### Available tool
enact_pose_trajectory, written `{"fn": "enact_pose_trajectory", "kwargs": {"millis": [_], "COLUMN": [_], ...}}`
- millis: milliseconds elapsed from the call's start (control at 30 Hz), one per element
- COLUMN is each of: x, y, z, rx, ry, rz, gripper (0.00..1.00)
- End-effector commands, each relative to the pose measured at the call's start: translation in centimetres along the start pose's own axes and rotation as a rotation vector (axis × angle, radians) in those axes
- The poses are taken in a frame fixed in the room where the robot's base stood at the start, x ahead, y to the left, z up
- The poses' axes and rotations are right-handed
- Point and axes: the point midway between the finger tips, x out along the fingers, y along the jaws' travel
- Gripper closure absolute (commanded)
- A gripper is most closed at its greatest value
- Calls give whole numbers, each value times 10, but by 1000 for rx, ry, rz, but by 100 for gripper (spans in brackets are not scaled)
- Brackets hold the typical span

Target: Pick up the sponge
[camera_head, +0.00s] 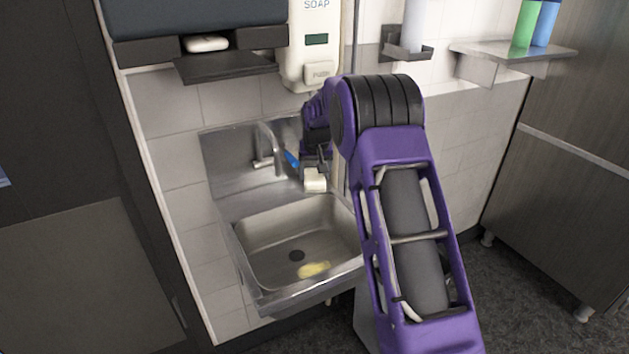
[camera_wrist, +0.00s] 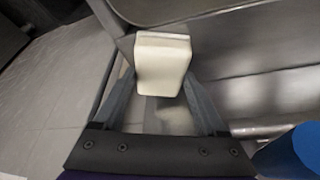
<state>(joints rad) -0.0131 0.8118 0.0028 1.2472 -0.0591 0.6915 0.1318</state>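A pale cream block, which looks like the sponge (camera_head: 315,180), is at the back right corner of the sink. In the wrist view the sponge (camera_wrist: 162,62) sits between the two fingertips, with a finger against each side. My gripper (camera_head: 322,166) points down over it, and in the wrist view my gripper (camera_wrist: 160,75) looks shut on it. A blurred pale reflection shows in the steel near it. Whether its underside touches the ledge cannot be told.
A steel sink (camera_head: 255,240) with a faucet (camera_head: 266,150) lies below, with a yellow item (camera_head: 314,269) in its basin. A blue object (camera_head: 291,158) stands close left of my gripper. A soap dispenser (camera_head: 311,45) hangs above. Wall shelf (camera_head: 515,52) at right.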

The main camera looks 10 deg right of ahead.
Motion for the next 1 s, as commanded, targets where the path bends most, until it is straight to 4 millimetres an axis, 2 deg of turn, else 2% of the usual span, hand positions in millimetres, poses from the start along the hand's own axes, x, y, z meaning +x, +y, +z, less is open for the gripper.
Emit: {"fn": "enact_pose_trajectory", "kwargs": {"millis": [33,200,233,567,767,967,1000], "x": [0,0,0,-9,-34,-70,-70], "y": [0,0,0,1,2,1,4], "z": [0,0,0,-1,-10,-26,-20], "rx": [0,0,0,0,0,0,0], "ry": [0,1,1,1,3,4,0], "rz": [0,0,0,0,0,-1,0], "gripper": [56,86,88,88,88,88,88]}}
